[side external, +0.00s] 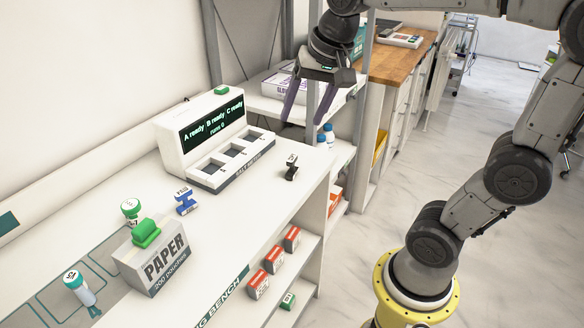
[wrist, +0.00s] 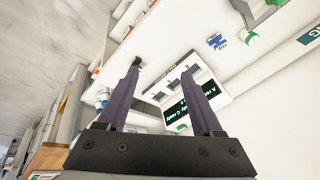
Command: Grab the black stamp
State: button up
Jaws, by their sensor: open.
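The black stamp (side external: 291,167) is a small dark piece with a pale top, on the white bench near its right edge, to the right of the white display machine. In the wrist view the black stamp (wrist: 136,62) shows beyond the tip of the left finger. My gripper (side external: 309,112) is open and empty, up in the air above and behind the stamp in the side view. Its two purple-grey fingers also show in the wrist view (wrist: 175,82), spread wide apart. Neither finger appears to touch the stamp.
The white machine (side external: 203,140) has a lit screen and several square slots. Bare bench (side external: 235,228) lies in front of the machine.

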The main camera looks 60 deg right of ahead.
jog(key=w+d+f+m+g, duration=0.1)
jog(key=w+d+f+m, duration=0.15)
jog(key=w+d, duration=0.35)
jog(key=m+g, duration=0.3)
jog(key=m, duration=0.1)
send_over(292, 171)
notch_tip(292, 171, down, 11)
jog(key=shift+y, duration=0.3)
jog(key=f, duration=0.7)
jog(key=shift+w+d+f, duration=0.1)
jog(key=shift+d+f, duration=0.1)
jog(key=shift+d, duration=0.15)
jog(key=shift+w+f, duration=0.1)
jog(key=shift+f, duration=2.85)
grip_shut()
